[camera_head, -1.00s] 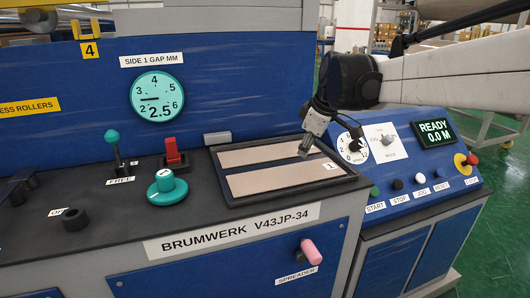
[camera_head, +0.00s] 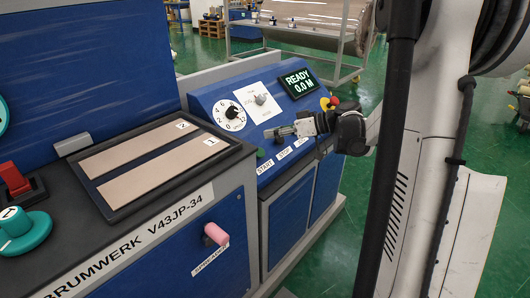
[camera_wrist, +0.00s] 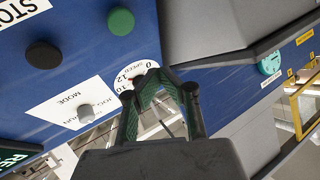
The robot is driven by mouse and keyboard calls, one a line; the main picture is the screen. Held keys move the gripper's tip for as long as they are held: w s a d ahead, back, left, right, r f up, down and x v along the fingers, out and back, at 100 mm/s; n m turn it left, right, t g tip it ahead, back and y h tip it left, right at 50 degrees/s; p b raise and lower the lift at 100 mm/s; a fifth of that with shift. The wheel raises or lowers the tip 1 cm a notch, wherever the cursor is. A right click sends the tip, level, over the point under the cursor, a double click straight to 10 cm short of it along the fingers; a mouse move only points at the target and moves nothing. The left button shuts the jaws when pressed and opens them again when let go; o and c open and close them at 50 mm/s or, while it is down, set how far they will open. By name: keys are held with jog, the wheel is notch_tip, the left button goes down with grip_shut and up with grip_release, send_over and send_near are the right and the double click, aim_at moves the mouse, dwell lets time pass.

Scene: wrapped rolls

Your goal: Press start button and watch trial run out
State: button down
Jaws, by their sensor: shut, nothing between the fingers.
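The green START button (camera_head: 261,153) sits on the sloped blue control panel (camera_head: 207,98), above its START label. It also shows in the wrist view (camera_wrist: 121,21) near the top, unobstructed. My gripper (camera_head: 270,134) is shut and empty, its tips pointing left just in front of the panel, near the START button. In the wrist view the closed fingertips (camera_wrist: 157,74) overlap the edge of the speed dial, apart from the button in the picture. Whether they touch the panel cannot be told. The display (camera_head: 300,82) reads READY 0.0 M.
A black STOP button (camera_wrist: 43,55) is beside START. The mode knob (camera_head: 260,99) and speed dial (camera_head: 232,113) are above. A red emergency button (camera_head: 333,101) is at the panel's right. A pink-tipped spreader handle (camera_head: 216,233) sticks out from the lower cabinet.

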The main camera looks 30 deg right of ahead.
aim_at(263, 155)
jog(key=s+t, duration=0.1)
jog(key=s+d+m+y, duration=0.1)
jog(key=s, duration=0.1)
jog(key=shift+s+d+r+t, duration=0.15)
jog(key=shift+s+d+t, duration=0.05)
jog(key=shift+t, duration=0.2)
jog(key=shift+w, duration=0.1)
jog(key=shift+w+a+f+b, duration=0.3)
jog(key=shift+w+f+b, duration=0.55)
jog(key=shift+f, duration=0.3)
jog(key=shift+w+a+f+b, duration=0.35)
jog(key=shift+w+f+b, duration=0.35)
jog(key=shift+w+f, duration=0.3)
jog(key=shift+w+a+f+b, duration=0.3)
jog(key=shift+w+f+b, duration=0.5)
jog(key=shift+f, duration=0.45)
jog(key=shift+w+a+f+b, duration=0.1)
jog(key=shift+w+f+b, duration=0.1)
jog(key=shift+f+b, duration=0.1)
jog(key=shift+w+a+f+b, duration=0.2)
jog(key=shift+w+f+b, duration=0.35)
jog(key=shift+f, duration=0.1)
dwell(0.4)
dwell(0.4)
jog(key=shift+s+d+r+p, duration=0.15)
jog(key=shift+s+r+p, duration=0.15)
jog(key=shift+s+r, duration=0.15)
jog(key=shift+s+d+r+p, duration=0.15)
jog(key=shift+s+r+p, duration=0.2)
jog(key=shift+r, duration=0.2)
